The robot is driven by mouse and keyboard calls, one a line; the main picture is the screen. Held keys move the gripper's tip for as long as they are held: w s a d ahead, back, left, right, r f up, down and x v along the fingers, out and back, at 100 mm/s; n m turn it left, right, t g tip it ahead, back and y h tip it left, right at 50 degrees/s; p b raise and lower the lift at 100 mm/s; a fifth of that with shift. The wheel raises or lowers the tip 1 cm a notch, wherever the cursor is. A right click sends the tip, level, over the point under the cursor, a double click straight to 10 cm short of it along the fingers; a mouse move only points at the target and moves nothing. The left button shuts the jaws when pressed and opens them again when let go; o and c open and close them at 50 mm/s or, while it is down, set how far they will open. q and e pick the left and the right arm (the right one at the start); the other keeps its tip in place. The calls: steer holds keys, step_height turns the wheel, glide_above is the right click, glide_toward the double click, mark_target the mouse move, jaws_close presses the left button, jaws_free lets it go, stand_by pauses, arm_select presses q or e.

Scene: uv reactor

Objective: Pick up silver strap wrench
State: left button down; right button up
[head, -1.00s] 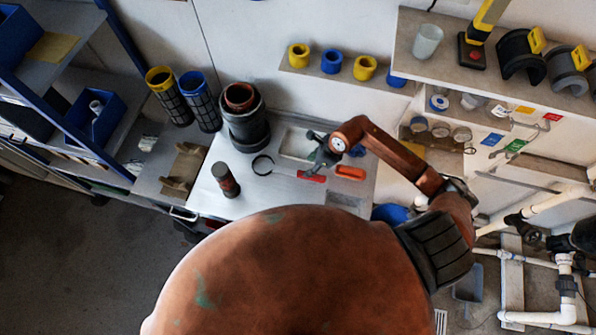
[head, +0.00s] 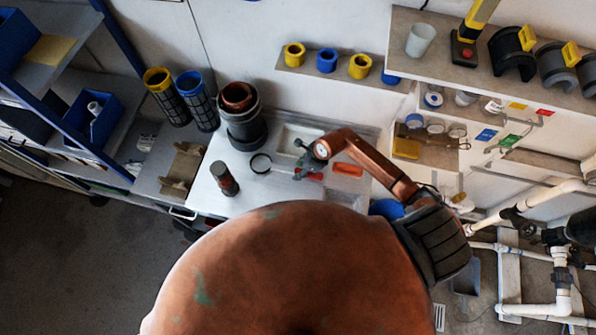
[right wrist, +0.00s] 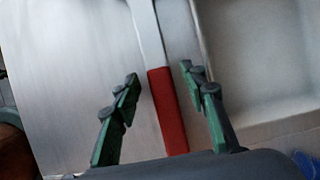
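In the right wrist view the silver shaft (right wrist: 146,35) and red grip (right wrist: 168,112) run between the two green-padded fingers of my right gripper (right wrist: 160,80). The fingers are spread, with a visible gap on both sides of the wrench. I cannot tell the exact height of the fingers over the bench. My left gripper does not show.
A shallow sink-like tray (head: 290,140) is behind the wrench.

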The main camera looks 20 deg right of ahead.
jaws_close()
steer(key=shift+r, duration=0.15)
stand_by(0.4)
